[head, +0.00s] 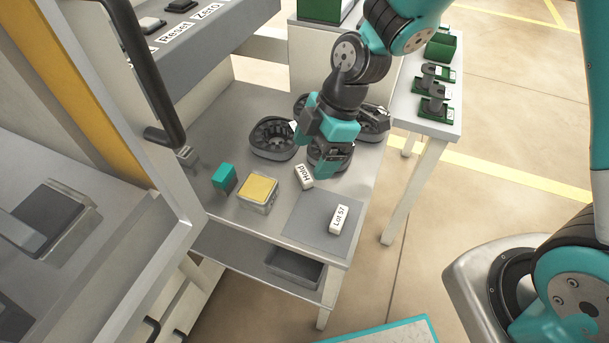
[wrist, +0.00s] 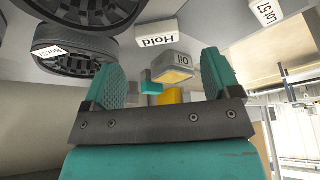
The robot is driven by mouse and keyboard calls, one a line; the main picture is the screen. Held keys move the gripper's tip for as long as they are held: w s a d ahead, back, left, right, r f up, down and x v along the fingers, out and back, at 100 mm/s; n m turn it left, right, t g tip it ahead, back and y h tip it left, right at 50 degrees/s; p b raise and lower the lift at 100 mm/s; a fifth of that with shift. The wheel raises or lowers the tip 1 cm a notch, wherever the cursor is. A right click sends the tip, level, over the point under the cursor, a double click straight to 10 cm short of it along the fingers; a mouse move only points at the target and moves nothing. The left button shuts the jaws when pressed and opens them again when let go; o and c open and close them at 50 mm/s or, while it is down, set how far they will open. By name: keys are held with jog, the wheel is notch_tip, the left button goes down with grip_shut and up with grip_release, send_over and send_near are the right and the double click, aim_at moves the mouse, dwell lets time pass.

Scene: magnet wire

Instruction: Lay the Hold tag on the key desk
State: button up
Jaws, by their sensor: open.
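The Hold tag (head: 304,176) is a small white block with dark lettering. It lies on the grey worktable (head: 222,118), in front of the dark round trays, and also shows in the wrist view (wrist: 168,38). A grey sloped panel with keys marked Reset and Zero, which looks like the key desk (head: 218,48), stands at the upper left in the head view. My gripper (head: 318,155) is low over the table at the round trays, just behind the tag. In the wrist view its teal fingers (wrist: 164,82) are apart with nothing held; the tag is beyond them.
Several dark round trays (head: 272,138) crowd my gripper. A Lot 57 tag (head: 339,219) lies on a grey mat (head: 305,222). A door frame (head: 150,185) borders the left.

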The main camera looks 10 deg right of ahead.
aim_at(304, 173)
jog(key=x, duration=0.5)
jog(key=shift+w+d+f, duration=0.1)
jog(key=c, duration=1.1)
